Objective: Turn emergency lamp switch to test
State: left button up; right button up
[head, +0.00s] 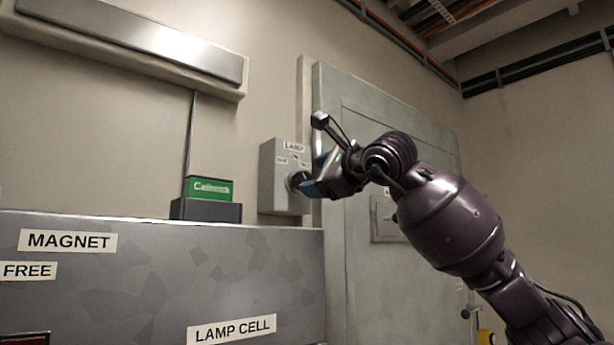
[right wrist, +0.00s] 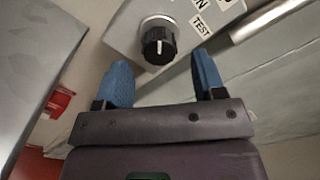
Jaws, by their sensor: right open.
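The lamp switch box (head: 284,177) is a grey box on the wall, labelled LAMP, left of the grey door. Its black rotary knob (head: 297,181) is partly hidden by my right gripper in the head view. In the right wrist view the knob (right wrist: 158,42) shows whole, with a white pointer mark on its face. A TEST label (right wrist: 201,27) sits to the right of the knob. My right gripper (right wrist: 163,82) is open, with blue fingers. The knob lies ahead of the gap between the fingertips, and neither finger visibly touches it. My left gripper is not in view.
A grey cabinet (head: 150,280) with MAGNET, FREE and LAMP CELL labels stands at the lower left. A green-labelled block (head: 209,190) sits on it. A long lamp fixture (head: 140,45) is above. The grey door (head: 350,235) is behind my right arm. A red object (right wrist: 58,101) shows in the wrist view.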

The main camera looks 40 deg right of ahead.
aim_at(306, 180)
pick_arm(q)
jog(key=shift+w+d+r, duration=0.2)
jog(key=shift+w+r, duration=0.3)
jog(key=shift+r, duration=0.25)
pick_arm(e)
jog(key=shift+w+a+f, duration=0.1)
jog(key=shift+w, duration=1.95)
